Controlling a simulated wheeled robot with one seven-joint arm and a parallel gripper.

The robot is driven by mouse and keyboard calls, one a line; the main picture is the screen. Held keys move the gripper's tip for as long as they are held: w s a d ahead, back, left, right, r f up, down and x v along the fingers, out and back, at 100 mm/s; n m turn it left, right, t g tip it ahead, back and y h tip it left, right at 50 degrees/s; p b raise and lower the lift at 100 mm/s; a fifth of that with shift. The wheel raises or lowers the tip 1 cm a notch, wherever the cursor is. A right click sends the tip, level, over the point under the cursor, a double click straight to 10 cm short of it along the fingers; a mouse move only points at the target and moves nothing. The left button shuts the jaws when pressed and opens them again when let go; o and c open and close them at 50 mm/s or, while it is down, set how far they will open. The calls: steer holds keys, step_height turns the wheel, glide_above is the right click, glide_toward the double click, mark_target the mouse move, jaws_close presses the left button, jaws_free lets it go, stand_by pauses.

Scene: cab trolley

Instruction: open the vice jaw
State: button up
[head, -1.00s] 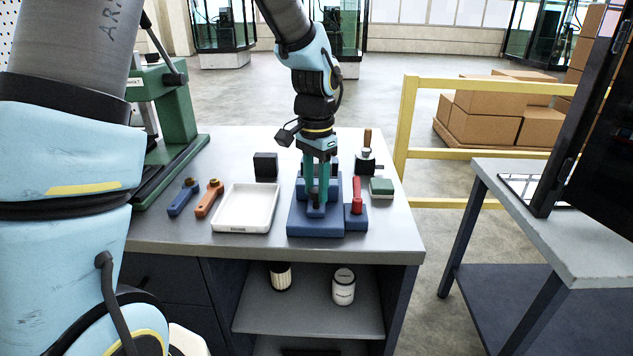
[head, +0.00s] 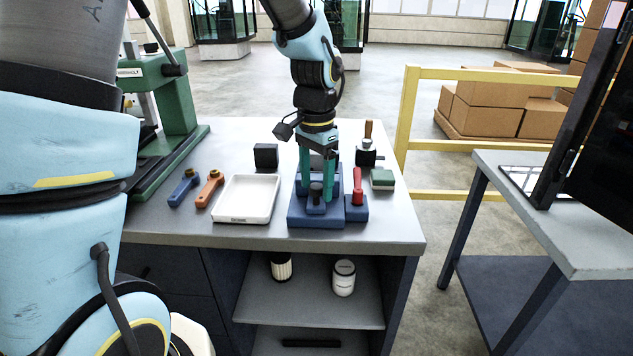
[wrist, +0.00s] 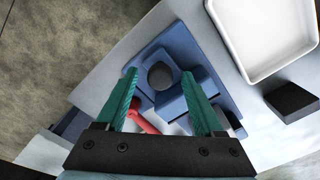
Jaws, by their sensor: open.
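The blue vice (head: 300,220) stands near the front edge of the grey bench, with a block-like jaw and a dark round knob (head: 316,188) on it. A red lever (head: 357,187) stands up from a small blue block at its right side. My gripper (head: 316,194) points down over the vice, its teal fingers open and apart. In the wrist view my gripper (wrist: 159,74) has the dark knob (wrist: 160,76) showing between and beyond its fingertips. The red lever (wrist: 138,116) is partly hidden behind the left finger. I cannot tell whether the fingers touch the vice.
A white tray (head: 230,217) lies left of the vice, with blue and orange tools (head: 209,188) beyond it. A black block (head: 265,156) stands behind the tray. A green-topped block (head: 382,179) and a wooden-handled tool (head: 368,145) are on the right. A green press (head: 180,115) stands at left.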

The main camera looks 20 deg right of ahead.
step_height(320, 180, up, 11)
steer(key=b, duration=0.1)
steer(key=shift+b, duration=0.3)
steer(key=shift+a+f, duration=0.1)
steer(key=shift+f, duration=0.05)
steer(key=a+f+n, duration=0.3)
steer(key=a+n, duration=0.1)
steer(key=a, duration=0.5)
steer(key=a+f+n+t, duration=0.1)
steer(key=a+f+n, duration=0.3)
steer(key=a, duration=0.6)
steer(key=a+f+n, duration=0.4)
steer(key=a+n, duration=0.1)
steer(key=a, duration=0.4)
steer(key=shift+s+a+t, duration=0.2)
steer(key=shift+t, duration=0.1)
